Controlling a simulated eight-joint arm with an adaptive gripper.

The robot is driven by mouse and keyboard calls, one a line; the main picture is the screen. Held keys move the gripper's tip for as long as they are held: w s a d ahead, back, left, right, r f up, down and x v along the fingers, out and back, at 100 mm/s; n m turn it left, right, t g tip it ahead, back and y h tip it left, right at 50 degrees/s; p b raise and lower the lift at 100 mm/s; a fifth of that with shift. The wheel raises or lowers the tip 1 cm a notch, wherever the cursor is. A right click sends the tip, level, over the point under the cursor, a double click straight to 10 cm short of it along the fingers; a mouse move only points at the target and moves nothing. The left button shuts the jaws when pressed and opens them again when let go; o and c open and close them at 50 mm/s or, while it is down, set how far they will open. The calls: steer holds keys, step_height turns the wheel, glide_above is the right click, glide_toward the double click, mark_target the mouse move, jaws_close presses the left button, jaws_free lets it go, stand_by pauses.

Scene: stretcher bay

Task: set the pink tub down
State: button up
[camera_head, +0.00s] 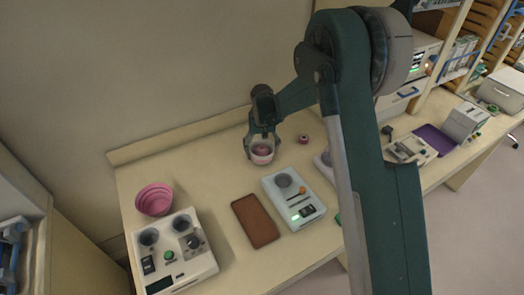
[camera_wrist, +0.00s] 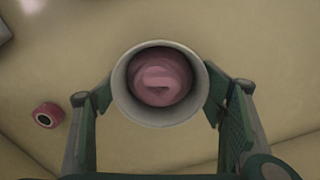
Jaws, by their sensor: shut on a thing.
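The pink tub (camera_head: 262,159) is between the fingers of my gripper (camera_head: 261,146) near the back of the bench. In the wrist view I look down into the tub (camera_wrist: 118,92). It has a pale round rim, and a pink lump (camera_wrist: 160,78) sits inside. My gripper (camera_wrist: 162,100) is shut on the tub, one finger on each side. The tub looks upright. I cannot tell whether its base touches the bench top.
A pink ribbed bowl (camera_head: 155,199) stands at the left. A white device with dark cups (camera_head: 175,255), a brown tray (camera_head: 255,221) and a pale scale-like device (camera_head: 293,198) lie in front. A small pink roll (camera_head: 303,140) is right of the tub, also in the wrist view (camera_wrist: 47,115).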

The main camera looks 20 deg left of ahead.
steer(key=shift+f, duration=0.15)
steer(key=o, duration=0.9)
step_height(320, 180, up, 12)
steer(key=shift+r, duration=0.2)
stand_by(0.6)
steer(key=shift+d+r, duration=0.1)
